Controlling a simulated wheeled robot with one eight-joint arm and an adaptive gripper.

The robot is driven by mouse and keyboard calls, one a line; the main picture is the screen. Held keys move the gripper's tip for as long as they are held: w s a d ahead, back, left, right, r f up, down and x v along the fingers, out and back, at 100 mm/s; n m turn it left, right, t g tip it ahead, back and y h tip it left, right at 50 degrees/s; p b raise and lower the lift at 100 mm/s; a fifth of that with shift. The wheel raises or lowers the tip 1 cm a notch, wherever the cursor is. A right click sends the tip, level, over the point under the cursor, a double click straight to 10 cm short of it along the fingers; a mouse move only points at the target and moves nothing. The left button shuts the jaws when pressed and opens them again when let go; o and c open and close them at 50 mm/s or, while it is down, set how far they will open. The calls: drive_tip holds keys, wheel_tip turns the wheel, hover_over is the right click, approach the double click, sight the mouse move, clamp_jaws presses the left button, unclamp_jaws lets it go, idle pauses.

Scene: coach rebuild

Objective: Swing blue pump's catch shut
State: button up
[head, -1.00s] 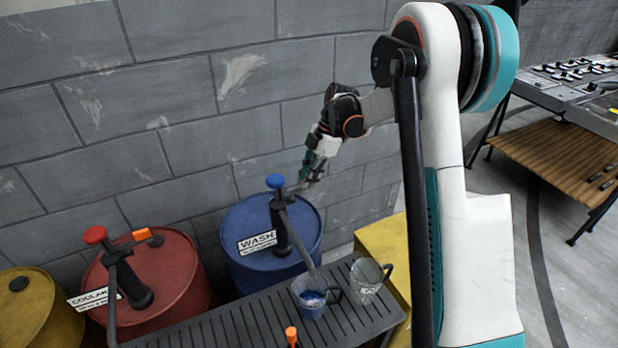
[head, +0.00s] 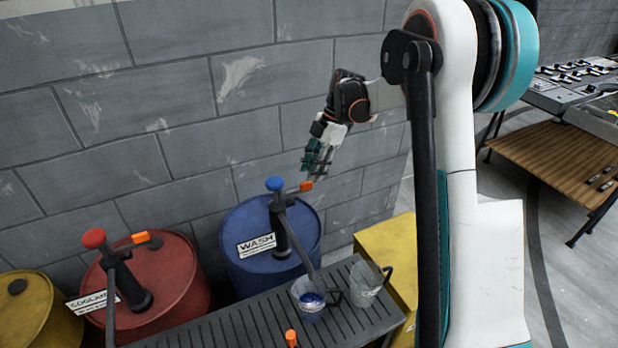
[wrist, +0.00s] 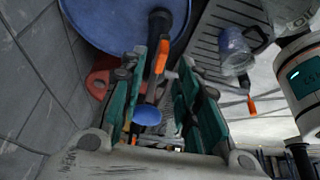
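The blue pump (head: 283,228) stands on the blue drum labelled WASH (head: 232,222), with a blue knob (head: 275,183) on top. Its orange catch (head: 306,186) sticks out to the right beside the knob. In the wrist view the orange catch (wrist: 162,57) lies along the dark pump, and the blue knob (wrist: 147,115) shows between the fingers. My gripper (head: 313,176) hangs just above the catch, fingers pointing down. In the wrist view my gripper (wrist: 160,68) is open with nothing held. I cannot tell whether a finger touches the catch.
A cup with blue liquid (head: 311,301) stands under the spout on the slatted rack (head: 235,331), next to an empty glass (head: 365,288). The red drum (head: 176,279) and its red-knobbed pump (head: 131,290) stand left. The wall (head: 180,150) is close behind.

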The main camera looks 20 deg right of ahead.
drive_tip(key=v, duration=0.7)
drive_tip(key=shift+r, duration=0.4)
drive_tip(key=shift+d, duration=0.1)
